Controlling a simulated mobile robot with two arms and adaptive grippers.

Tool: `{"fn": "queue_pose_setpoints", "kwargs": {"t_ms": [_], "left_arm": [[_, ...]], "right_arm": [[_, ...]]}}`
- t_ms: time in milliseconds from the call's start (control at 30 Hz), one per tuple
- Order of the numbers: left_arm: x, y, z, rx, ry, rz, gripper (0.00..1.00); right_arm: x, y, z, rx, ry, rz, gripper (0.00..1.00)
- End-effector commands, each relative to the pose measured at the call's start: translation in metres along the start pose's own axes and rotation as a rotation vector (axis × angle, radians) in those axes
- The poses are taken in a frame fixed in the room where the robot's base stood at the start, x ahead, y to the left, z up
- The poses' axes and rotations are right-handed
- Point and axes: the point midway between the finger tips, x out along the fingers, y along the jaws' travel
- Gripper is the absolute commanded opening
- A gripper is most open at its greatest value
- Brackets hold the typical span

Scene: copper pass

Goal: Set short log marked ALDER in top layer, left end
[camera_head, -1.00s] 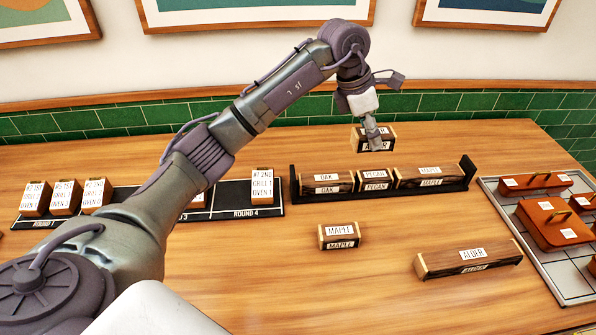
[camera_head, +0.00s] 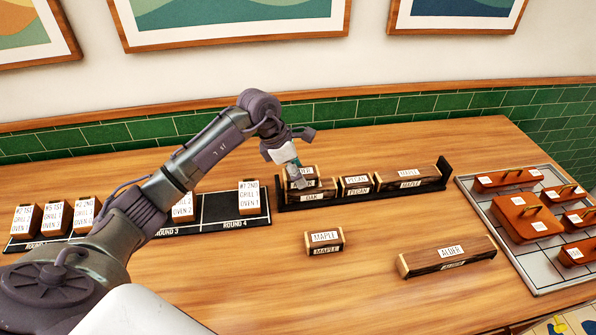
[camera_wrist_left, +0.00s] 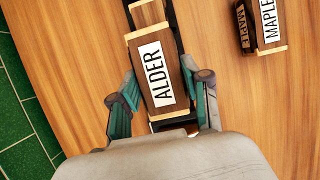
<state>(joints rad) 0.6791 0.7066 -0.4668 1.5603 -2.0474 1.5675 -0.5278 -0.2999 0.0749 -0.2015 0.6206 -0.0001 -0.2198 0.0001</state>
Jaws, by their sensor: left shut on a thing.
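My left gripper (camera_head: 296,178) is shut on the short ALDER log (camera_wrist_left: 155,72), a dark block with pale ends and a white label. It is at the left end of the black rack (camera_head: 444,166), over the OAK log (camera_head: 314,196). I cannot tell whether ALDER rests on OAK or hangs just above it. In the left wrist view, the gripper's fingers (camera_wrist_left: 162,85) are on either side of the log. The PECAN log (camera_head: 357,187) and a MAPLE log (camera_head: 411,181) fill the rest of the rack's bottom layer. My right gripper is not in view.
A short MAPLE log (camera_head: 324,242) and a long ALDER log (camera_head: 447,257) lie on the table (camera_head: 250,285) in front. A ticket board (camera_head: 217,210) with upright cards is on the left. A grey tray (camera_head: 528,268) with brown blocks is on the right.

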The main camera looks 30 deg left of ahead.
Motion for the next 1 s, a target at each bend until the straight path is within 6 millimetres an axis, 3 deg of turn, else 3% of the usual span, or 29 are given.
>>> {"fn": "queue_pose_setpoints", "kwargs": {"t_ms": [467,500,633,1000], "left_arm": [[0.014,0.001,-0.006,0.001,-0.001,0.001,0.10],[0.013,0.000,-0.005,0.000,-0.001,0.001,0.50],[0.013,0.000,-0.005,0.000,0.000,0.001,0.72],[0.009,0.000,-0.003,0.000,0.000,0.000,0.72]], "right_arm": [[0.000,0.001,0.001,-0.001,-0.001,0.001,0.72],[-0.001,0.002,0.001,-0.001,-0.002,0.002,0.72],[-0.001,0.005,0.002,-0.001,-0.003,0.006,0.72],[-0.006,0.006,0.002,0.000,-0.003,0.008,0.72]]}}
